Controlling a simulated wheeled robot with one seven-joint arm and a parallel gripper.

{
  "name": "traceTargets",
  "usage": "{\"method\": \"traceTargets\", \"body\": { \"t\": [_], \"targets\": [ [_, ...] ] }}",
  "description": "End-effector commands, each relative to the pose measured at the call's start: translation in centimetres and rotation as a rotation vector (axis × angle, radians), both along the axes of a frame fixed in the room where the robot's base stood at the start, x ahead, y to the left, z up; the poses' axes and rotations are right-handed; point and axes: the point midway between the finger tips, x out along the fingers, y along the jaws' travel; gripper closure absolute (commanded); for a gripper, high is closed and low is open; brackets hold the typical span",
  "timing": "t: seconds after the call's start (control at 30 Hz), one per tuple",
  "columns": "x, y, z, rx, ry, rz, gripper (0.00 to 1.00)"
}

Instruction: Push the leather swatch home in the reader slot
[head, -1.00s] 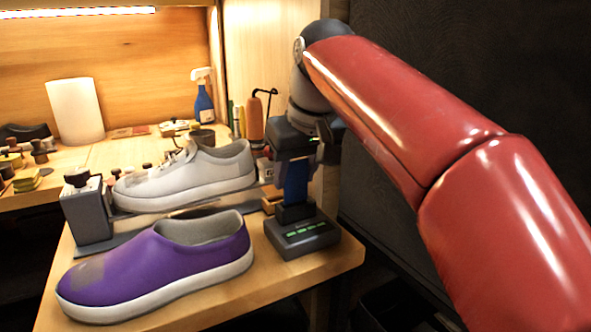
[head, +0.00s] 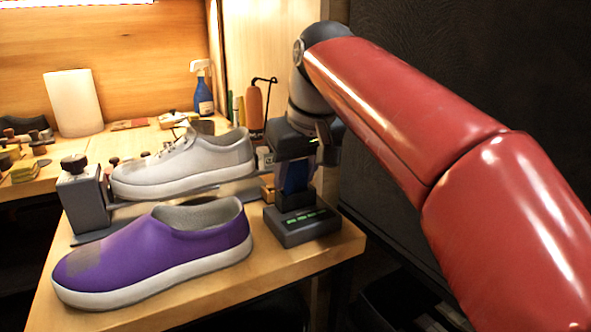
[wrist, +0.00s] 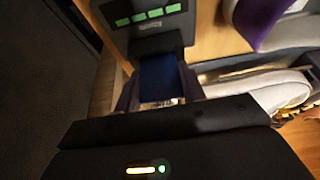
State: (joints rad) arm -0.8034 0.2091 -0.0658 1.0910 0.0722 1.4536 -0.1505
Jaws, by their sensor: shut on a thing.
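The dark grey reader (head: 302,228) stands on the table's right corner, with several green lights lit on its front. Its raised slot block (head: 296,200) faces up. The blue leather swatch (head: 297,177) is upright, its lower end at or in the slot block; how deep it sits is hidden. My gripper (head: 295,164) is above the reader, shut on the swatch's upper part. In the wrist view, the swatch (wrist: 158,78) shows between the two fingers (wrist: 157,98), with the reader (wrist: 150,14) beyond it.
A purple shoe (head: 160,250) lies left of the reader, close to it. A white sneaker (head: 185,168) rests on a stand (head: 84,205) behind. A blue spray bottle (head: 203,98) and an orange-brown tool (head: 254,105) stand at the back.

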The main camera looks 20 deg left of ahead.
Motion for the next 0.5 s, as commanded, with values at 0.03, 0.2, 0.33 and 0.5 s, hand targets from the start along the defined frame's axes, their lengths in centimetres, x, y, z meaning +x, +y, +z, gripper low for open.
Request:
{"method": "traceTargets", "body": {
  "t": [0.03, 0.2, 0.33, 0.5],
  "targets": [
    [0.00, -0.01, -0.21, 0.000, 0.000, 0.000, 0.80],
    [0.01, -0.01, -0.24, 0.001, -0.001, 0.000, 0.48],
    [0.01, 0.00, -0.25, 0.001, -0.001, 0.000, 0.35],
    [0.01, 0.00, -0.26, 0.000, 0.000, 0.000, 0.35]
  ]
}}
